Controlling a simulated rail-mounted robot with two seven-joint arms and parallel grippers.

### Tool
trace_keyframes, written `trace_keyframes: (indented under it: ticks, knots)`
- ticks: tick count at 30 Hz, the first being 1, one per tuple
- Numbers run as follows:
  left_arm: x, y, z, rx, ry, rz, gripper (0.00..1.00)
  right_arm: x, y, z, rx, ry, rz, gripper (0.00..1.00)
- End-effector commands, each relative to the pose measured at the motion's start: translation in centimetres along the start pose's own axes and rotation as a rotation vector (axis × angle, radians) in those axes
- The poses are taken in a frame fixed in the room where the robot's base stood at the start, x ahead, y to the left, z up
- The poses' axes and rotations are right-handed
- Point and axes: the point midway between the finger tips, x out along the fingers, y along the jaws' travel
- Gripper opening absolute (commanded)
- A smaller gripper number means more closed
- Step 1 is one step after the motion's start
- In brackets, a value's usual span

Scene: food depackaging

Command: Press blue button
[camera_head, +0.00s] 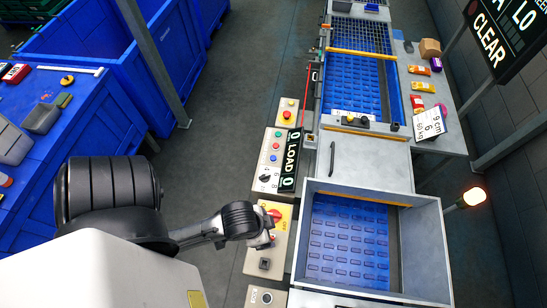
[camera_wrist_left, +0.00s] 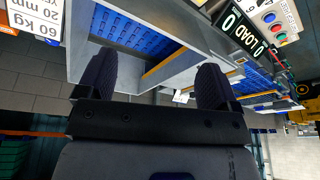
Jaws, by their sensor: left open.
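The blue button (camera_head: 274,158) is a small round button on the pale control panel (camera_head: 264,175), left of the LOAD display. Above it on the panel sit a green button (camera_head: 276,146) and a red one (camera_head: 278,133). In the left wrist view, the blue button (camera_wrist_left: 269,17) shows near the top right. My left gripper (camera_head: 265,237) is over the yellow-plated switch panel, nearer the camera than the blue button and apart from it. In the wrist view, the left gripper's (camera_wrist_left: 155,82) two dark fingers are wide apart with nothing between them. My right gripper is not seen.
The LOAD display (camera_head: 291,160) stands right beside the buttons. A red rotary switch on a yellow plate (camera_head: 281,214) is close to my left gripper. A grey-walled bin (camera_head: 424,250) with a blue belt floor lies to the right. The grey floor (camera_head: 225,110) left of the panels is clear.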

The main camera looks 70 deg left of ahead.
Motion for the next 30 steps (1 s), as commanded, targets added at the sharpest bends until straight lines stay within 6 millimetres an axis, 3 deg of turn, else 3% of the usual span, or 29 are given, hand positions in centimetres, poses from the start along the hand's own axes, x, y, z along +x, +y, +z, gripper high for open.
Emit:
trace_keyframes:
  ticks: [2,27,30]
  knots:
    - [0.0,-0.07,0.02,0.002,0.0,-0.002,0.81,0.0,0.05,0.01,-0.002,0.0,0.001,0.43]
    - [-0.01,0.31,-0.08,-0.01,0.002,0.008,0.01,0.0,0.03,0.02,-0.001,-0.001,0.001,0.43]
    - [-0.01,0.3,-0.08,-0.01,0.002,0.008,0.0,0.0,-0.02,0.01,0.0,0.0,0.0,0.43]
